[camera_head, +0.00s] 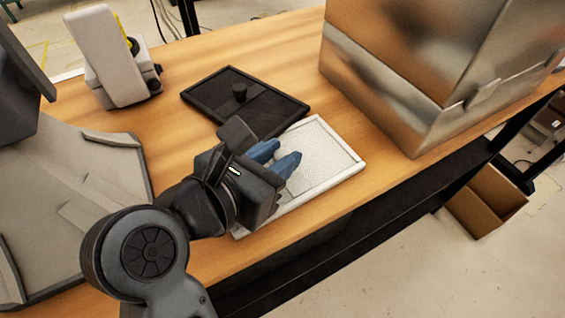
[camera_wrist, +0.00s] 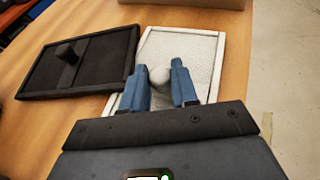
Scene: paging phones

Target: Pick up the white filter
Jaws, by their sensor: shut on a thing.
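My gripper hides part of the filter in the head view. I cannot tell whether the filter is clear of the table.
A black framed filter (camera_head: 270,108) with a black knob lies right beside the white filter. A large metal box (camera_head: 400,80) stands to the right. A white device (camera_head: 115,60) stands at the back left. A grey tray-like surface (camera_head: 60,180) is at left. Bare wooden table (camera_head: 190,65) lies behind.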

